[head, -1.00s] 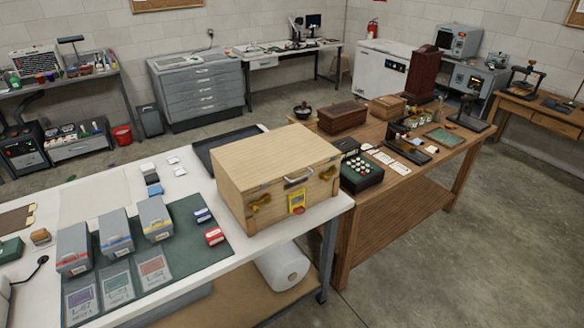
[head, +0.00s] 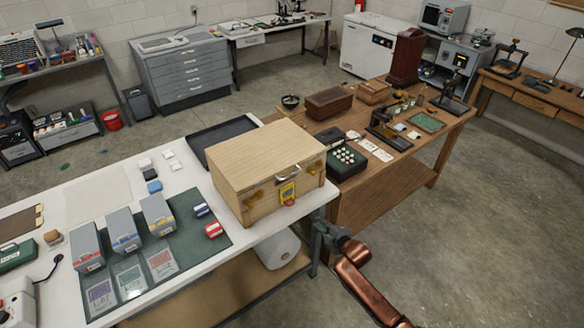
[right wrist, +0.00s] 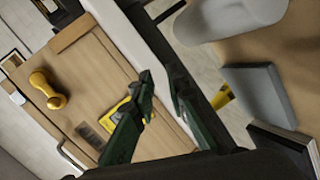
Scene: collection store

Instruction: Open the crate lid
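The pale wooden crate (head: 265,165) stands at the right end of the white table with its lid (head: 262,150) down. Its front has a metal handle (head: 289,172), a yellow tag (head: 288,193) and a brass latch on each side, the left one (head: 254,198) and the right one (head: 315,168). My right gripper (head: 328,234) is in front of the table's right end, below and apart from the crate. In the right wrist view the gripper (right wrist: 162,88) has its dark green fingers apart with nothing between them; the crate front and one latch (right wrist: 48,90) show beyond. My left gripper is out of view.
Grey boxes (head: 123,230) stand on a green mat left of the crate. A black tray (head: 222,135) lies behind it. A wooden table (head: 400,172) with small items adjoins at right. A white roll (head: 279,250) lies on the shelf below. The floor at right is clear.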

